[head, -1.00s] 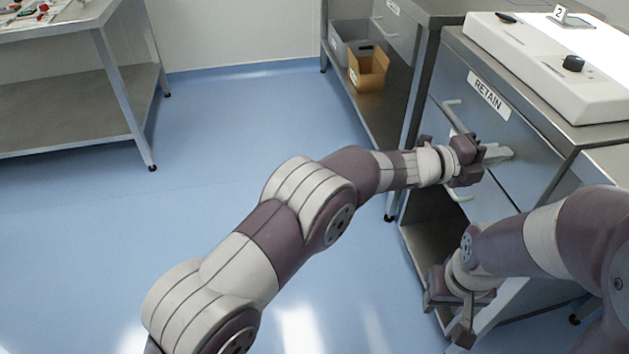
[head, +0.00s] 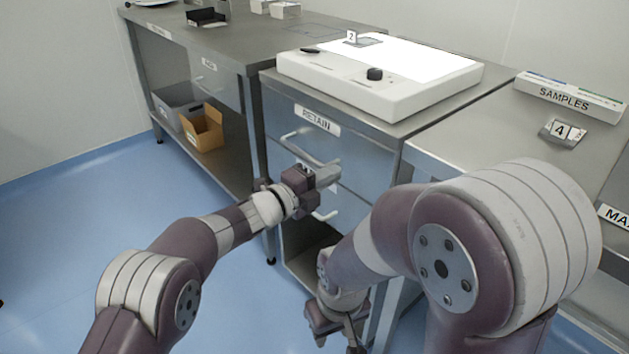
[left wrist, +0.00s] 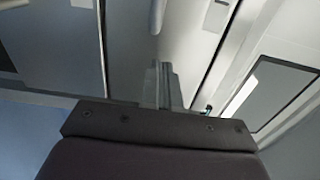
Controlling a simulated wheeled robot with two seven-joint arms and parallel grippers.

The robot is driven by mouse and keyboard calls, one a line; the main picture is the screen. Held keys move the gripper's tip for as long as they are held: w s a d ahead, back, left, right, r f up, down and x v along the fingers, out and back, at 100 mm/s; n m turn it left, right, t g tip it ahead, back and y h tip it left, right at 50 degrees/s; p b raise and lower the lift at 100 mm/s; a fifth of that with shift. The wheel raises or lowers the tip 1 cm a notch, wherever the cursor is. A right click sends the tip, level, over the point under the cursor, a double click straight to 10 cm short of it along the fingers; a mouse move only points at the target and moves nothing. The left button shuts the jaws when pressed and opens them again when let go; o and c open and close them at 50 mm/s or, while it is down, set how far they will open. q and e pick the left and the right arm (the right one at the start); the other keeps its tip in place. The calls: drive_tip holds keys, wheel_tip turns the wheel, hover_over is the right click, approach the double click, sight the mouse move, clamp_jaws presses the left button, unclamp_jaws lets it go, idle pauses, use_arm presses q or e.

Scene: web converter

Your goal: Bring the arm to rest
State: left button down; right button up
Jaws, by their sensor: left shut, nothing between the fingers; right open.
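My left gripper (head: 326,174) is shut and empty. In the head view it appears in front of the drawer cabinet (head: 357,155), near the RETAIN drawer's handle (head: 305,150); I cannot tell whether it touches the front. In the left wrist view its closed fingers (left wrist: 163,84) stand before grey metal panels. My right gripper (head: 338,335) hangs low in front of the cabinet, at the bottom of the head view. It is open and empty, partly cut off by my own right arm.
A white light box (head: 345,88) stands on the cabinet. A SAMPLES box (head: 568,97) and a number 4 marker (head: 562,131) lie on the right table. Bins (head: 203,128) sit on a low shelf at left. The blue floor (head: 60,215) at left is clear.

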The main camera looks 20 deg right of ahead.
use_arm(q)
drive_tip(key=p+v, duration=0.2)
drive_tip(key=v, duration=0.7)
drive_tip(key=w+a+f+n+t+y, duration=0.1)
drive_tip(key=a+f+n+t+y, duration=0.2)
drive_tip(key=a+f+n+y, duration=1.1)
drive_tip(key=s+a+n+g+y, duration=0.3)
drive_tip(key=s+a+n+g, duration=0.5)
drive_tip(key=s+a+n, duration=1.05)
drive_tip(key=s+a+r+p, duration=0.2)
drive_tip(key=r+p, duration=1.4)
drive_tip(key=r, duration=0.1)
drive_tip(key=s+a+r+p, duration=0.2)
drive_tip(key=a+r+p, duration=0.1)
drive_tip(key=r+p, duration=1.2)
drive_tip(key=shift+s+a+r+t+p, duration=0.15)
drive_tip(key=shift+r+t+p, duration=0.25)
drive_tip(key=shift+r, duration=0.6)
